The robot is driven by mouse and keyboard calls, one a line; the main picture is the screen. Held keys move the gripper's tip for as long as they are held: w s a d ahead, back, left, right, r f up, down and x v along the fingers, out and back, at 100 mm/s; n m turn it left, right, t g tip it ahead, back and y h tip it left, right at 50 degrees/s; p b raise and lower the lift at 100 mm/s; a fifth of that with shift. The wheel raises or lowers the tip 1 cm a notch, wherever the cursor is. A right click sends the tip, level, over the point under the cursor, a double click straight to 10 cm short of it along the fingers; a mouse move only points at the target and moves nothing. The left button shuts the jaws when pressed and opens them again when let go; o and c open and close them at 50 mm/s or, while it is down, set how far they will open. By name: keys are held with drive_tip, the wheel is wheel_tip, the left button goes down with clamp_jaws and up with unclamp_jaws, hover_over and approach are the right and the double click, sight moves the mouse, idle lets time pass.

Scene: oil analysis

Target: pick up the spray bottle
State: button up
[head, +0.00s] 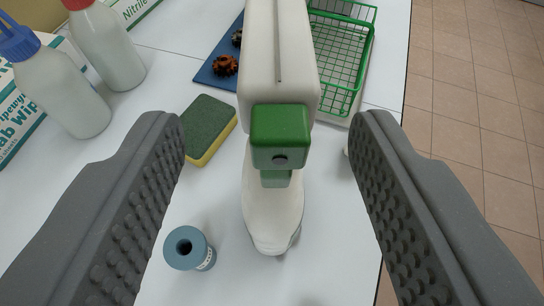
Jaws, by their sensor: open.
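The spray bottle (272,205) stands on the white table in the middle of the head view. Its large white head (280,60) is near the camera, and its green nozzle block (280,135) has a dark hole facing me. The white body tapers away below the head, and part of it is hidden by the nozzle. My gripper (268,122) is open, with one grey studded finger to the left of the bottle and one to the right. Clear gaps show between both fingers and the bottle; neither appears to touch it.
A green-yellow sponge (210,128) and a blue-grey cylinder (190,249) lie close left. White bottles with blue (60,88) and red (105,45) caps stand farther left. A green wire basket (343,60) is behind right. The table's right edge (404,80) is close.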

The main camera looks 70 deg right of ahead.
drive_tip(key=shift+w+d+f, duration=0.15)
drive_tip(key=shift+d, duration=0.55)
drive_tip(key=shift+p+x, duration=0.8)
drive_tip(key=shift+x, duration=1.35)
clamp_jaws()
